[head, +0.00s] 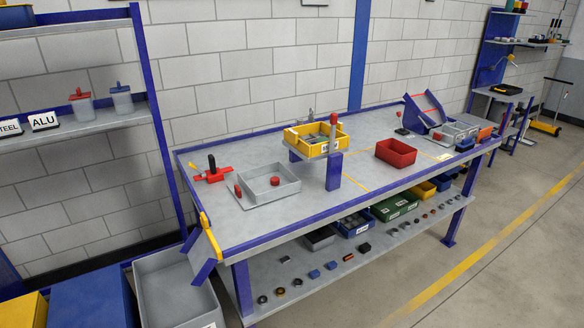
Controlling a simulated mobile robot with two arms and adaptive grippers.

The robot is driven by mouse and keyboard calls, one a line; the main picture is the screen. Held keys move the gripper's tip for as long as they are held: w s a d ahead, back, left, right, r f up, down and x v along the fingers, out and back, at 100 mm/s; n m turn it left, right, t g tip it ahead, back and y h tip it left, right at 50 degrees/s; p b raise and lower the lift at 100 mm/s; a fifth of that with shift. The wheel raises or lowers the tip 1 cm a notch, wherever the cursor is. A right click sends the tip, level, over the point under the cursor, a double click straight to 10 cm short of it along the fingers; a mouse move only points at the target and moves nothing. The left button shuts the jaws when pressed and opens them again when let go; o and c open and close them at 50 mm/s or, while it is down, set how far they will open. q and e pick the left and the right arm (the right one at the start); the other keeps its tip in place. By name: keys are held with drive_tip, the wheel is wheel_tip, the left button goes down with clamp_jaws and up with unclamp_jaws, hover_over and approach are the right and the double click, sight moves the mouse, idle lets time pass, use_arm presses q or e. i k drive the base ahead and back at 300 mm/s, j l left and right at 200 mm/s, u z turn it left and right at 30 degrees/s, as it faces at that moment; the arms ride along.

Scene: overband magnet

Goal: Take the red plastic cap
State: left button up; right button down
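Two small red pieces could be the red plastic cap, and I cannot tell for sure which one is. One round red piece (275,181) lies inside a shallow grey tray on the workbench. Another small upright red piece (238,190) stands by the left side of the grey tray (285,196). Neither of my grippers shows in the head view.
The blue-edged workbench (345,185) also holds a red clamp-like tool (212,173), a yellow bin (306,148) on a blue stand and a red bin (396,152). Small parts and bins fill its lower shelf. A grey crate (150,262) stands left.

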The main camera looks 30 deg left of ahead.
sight(275, 181)
drive_tip(key=u, duration=1.1)
drive_tip(key=i+u, duration=0.1)
